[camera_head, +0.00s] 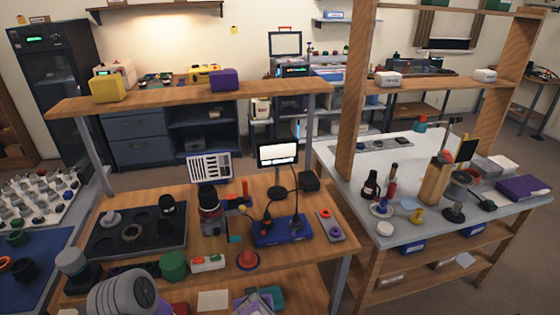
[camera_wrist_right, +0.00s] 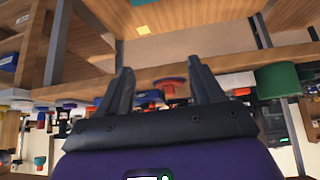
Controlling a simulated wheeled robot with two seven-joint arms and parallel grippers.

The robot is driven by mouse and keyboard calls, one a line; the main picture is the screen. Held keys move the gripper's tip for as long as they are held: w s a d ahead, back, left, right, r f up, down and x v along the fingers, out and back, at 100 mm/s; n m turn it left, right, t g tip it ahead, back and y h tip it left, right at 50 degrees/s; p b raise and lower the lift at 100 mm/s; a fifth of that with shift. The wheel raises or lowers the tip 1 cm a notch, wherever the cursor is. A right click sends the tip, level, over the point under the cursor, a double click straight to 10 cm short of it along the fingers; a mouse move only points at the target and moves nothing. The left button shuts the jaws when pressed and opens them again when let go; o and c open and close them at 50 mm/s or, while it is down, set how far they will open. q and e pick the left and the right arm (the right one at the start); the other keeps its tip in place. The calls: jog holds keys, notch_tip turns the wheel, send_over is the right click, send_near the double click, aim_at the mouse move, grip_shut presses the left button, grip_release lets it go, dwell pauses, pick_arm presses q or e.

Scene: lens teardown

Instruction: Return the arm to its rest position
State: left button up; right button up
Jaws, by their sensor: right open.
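My right gripper (camera_wrist_right: 162,78) shows in the right wrist view, with its two dark fingers apart and nothing between them that I can see as held. A red disc-shaped part (camera_wrist_right: 170,84) shows beyond the gap between the fingers, and the gripper looks apart from it. The right wrist view looks upside down, with the wooden bench edge (camera_wrist_right: 80,85) running across behind the fingers. Neither gripper shows in the head view. My left gripper is in no frame.
The wooden bench (camera_head: 335,255) holds a dark tray (camera_head: 105,240), a blue base (camera_head: 280,232), a green cylinder (camera_head: 174,265) and a small screen (camera_head: 278,154). A white-topped bench (camera_head: 420,150) with small parts stands at the right. A raised shelf (camera_head: 165,98) crosses behind.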

jog(key=s+d+f+m+g, duration=0.1)
jog(key=s+d+f+g, duration=0.35)
jog(key=d+f, duration=0.75)
jog(key=s+d+f+m+g+y, duration=0.1)
jog(key=s+d+f+m, duration=0.1)
jog(key=s+f, duration=0.2)
jog(key=s+d+f+m+g+y, duration=0.1)
jog(key=s+f, duration=0.4)
jog(key=s, duration=0.6)
jog(key=shift+d+f+m+y, duration=0.15)
jog(key=shift+d+m+y, duration=0.3)
jog(key=shift+d, duration=0.55)
jog(key=shift+c, duration=0.3)
